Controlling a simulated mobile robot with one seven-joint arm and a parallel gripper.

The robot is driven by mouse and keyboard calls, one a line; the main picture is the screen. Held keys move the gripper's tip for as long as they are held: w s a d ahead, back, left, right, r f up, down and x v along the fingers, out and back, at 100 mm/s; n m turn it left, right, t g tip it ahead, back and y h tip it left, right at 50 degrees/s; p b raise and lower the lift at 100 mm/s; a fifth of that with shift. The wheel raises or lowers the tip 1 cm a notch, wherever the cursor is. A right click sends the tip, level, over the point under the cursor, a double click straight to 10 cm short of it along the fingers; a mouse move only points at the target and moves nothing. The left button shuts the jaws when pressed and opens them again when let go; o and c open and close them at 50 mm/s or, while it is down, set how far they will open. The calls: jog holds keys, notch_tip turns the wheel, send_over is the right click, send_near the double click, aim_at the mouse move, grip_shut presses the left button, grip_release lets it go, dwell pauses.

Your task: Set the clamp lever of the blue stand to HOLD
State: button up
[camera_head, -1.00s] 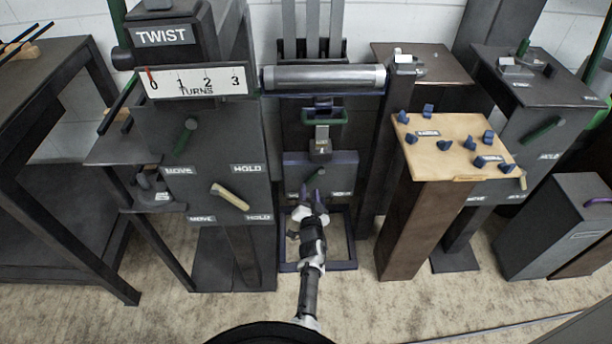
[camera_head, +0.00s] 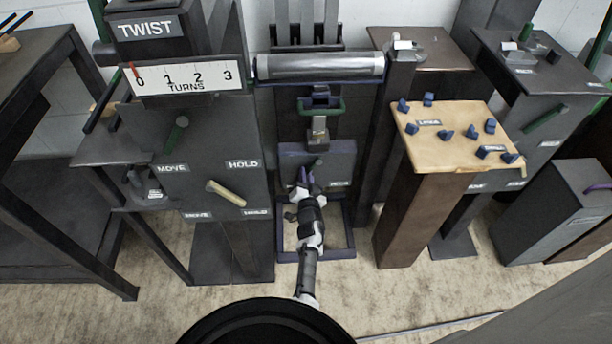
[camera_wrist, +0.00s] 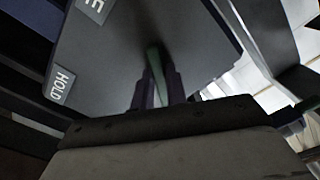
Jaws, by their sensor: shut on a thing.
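The blue stand's dark panel (camera_head: 338,152) is in the middle of the head view, below a grey roller. The clamp lever (camera_head: 318,168) is a small green handle on that panel, slanting down-left, away from the HOLD label (camera_head: 340,183) at lower right. My gripper (camera_head: 303,180) is at the panel's lower left and covers the other label there. In the wrist view the green lever (camera_wrist: 155,72) stands between my gripper's (camera_wrist: 158,90) two fingers, which are shut on it. The HOLD label (camera_wrist: 62,85) shows at the left there; another label is cut off at the top.
A grey TWIST stand (camera_head: 240,140) with a beige lever (camera_head: 225,193) stands close on the left. A wooden-topped pedestal (camera_head: 450,150) with several blue pieces stands on the right. The carpet (camera_head: 400,300) in front is clear.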

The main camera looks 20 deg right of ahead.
aim_at(330, 166)
jog(key=shift+d, duration=0.1)
grip_shut()
jog(key=d+n, duration=0.1)
jog(key=n, duration=0.1)
jog(key=d+n, duration=0.2)
jog(key=n, duration=0.1)
jog(key=s+d+f+n, duration=0.1)
jog(key=n, duration=0.2)
jog(key=shift+s+d+p, duration=0.1)
jog(key=shift+d+p, duration=0.15)
jog(key=shift+p, duration=0.15)
jog(key=n, duration=0.1)
jog(key=d+n, duration=0.1)
jog(key=n, duration=0.1)
jog(key=shift+s+d+r, duration=0.25)
jog(key=shift+d, duration=0.15)
jog(key=shift+s+d+r+n, duration=0.1)
jog(key=shift+d+r+n, duration=0.2)
jog(key=shift+n, duration=0.45)
jog(key=shift+s+d+r+n, duration=0.1)
jog(key=shift+d+n, duration=0.25)
jog(key=shift+n, duration=0.4)
jog(key=o, duration=0.8)
grip_release()
jog(key=shift+s+p, duration=0.15)
jog(key=shift+p, duration=0.2)
